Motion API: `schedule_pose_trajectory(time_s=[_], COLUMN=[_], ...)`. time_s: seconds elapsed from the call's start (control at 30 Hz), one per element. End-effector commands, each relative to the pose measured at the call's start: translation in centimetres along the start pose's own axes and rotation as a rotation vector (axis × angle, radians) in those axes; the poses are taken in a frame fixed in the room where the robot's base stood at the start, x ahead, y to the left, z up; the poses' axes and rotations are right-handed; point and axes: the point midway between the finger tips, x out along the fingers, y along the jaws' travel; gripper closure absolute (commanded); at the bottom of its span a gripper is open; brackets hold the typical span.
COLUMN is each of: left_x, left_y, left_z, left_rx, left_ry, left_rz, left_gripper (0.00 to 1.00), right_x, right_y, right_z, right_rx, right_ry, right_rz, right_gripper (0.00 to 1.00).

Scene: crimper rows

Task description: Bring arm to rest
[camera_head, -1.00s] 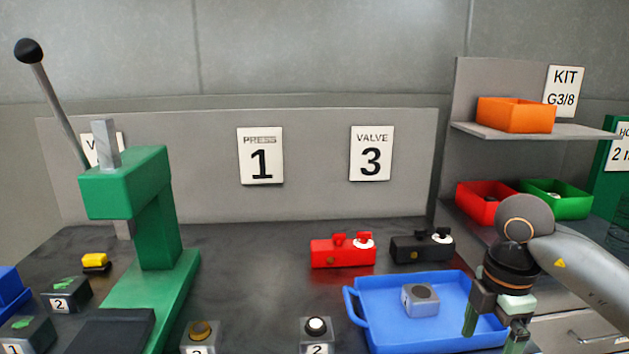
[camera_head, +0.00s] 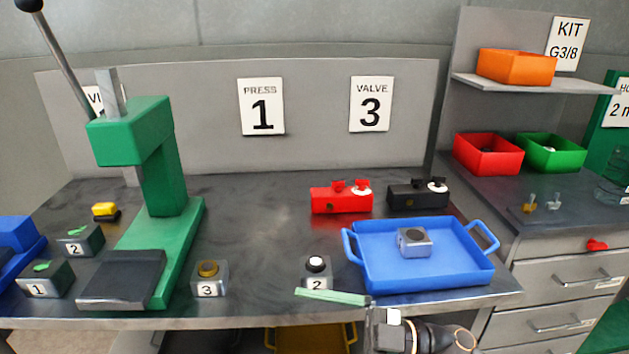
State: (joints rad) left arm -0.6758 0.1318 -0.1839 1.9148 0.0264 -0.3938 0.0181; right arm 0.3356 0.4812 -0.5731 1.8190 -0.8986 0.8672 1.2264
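My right gripper (camera_head: 332,298) is low in the head view, in front of the table's front edge, with its fingers pointing left. One pale green finger shows just below block 2; the other finger is not clearly seen, so its opening cannot be told. Nothing is seen held in it. My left gripper is not in view. A blue tray (camera_head: 375,280) stands on the table behind and right of the gripper, with a grey block (camera_head: 414,242) with a dark round top in it.
A green press (camera_head: 165,180) stands at the left. Block 2 (camera_head: 316,272) and block 3 (camera_head: 209,279) sit near the table's front edge. A red valve (camera_head: 342,199) and a black valve (camera_head: 418,196) lie behind the tray. Drawers (camera_head: 560,280) stand at the right.

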Motion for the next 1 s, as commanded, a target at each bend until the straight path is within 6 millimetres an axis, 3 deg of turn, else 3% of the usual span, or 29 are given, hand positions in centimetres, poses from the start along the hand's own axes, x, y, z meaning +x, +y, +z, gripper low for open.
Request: schedule_pose_trajectory(time_s=[0.17,0.3,0.37,0.5,0.6,0.73,0.83,1.0], left_x=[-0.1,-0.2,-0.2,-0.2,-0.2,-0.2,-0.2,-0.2], left_y=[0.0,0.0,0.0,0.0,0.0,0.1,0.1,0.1], left_z=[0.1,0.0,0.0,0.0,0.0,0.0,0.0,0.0], left_rx=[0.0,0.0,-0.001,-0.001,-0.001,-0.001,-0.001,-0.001], left_ry=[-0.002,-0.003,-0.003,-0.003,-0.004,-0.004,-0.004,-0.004], left_rz=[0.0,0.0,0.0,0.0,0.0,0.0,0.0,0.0], left_gripper=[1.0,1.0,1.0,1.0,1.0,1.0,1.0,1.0], right_x=[-3.6,-9.4,-12.2,-18.2,-21.3,-23.5,-24.4,-24.4], right_y=[2.7,1.7,-0.1,-7.0,-12.6,-18.7,-21.6,-21.6], right_z=[3.5,9.3,12.1,17.7,20.1,21.5,21.8,21.8], right_rx=[0.086,0.201,0.269,0.447,0.572,0.7,0.76,0.76], right_ry=[-0.012,-0.201,-0.32,-0.623,-0.812,-0.984,-1.058,-1.058], right_rz=[0.505,0.844,0.959,1.12,1.154,1.143,1.126,1.126], right_gripper=[0.0,0.0,0.0,0.0,0.0,0.0,0.0,0.0])
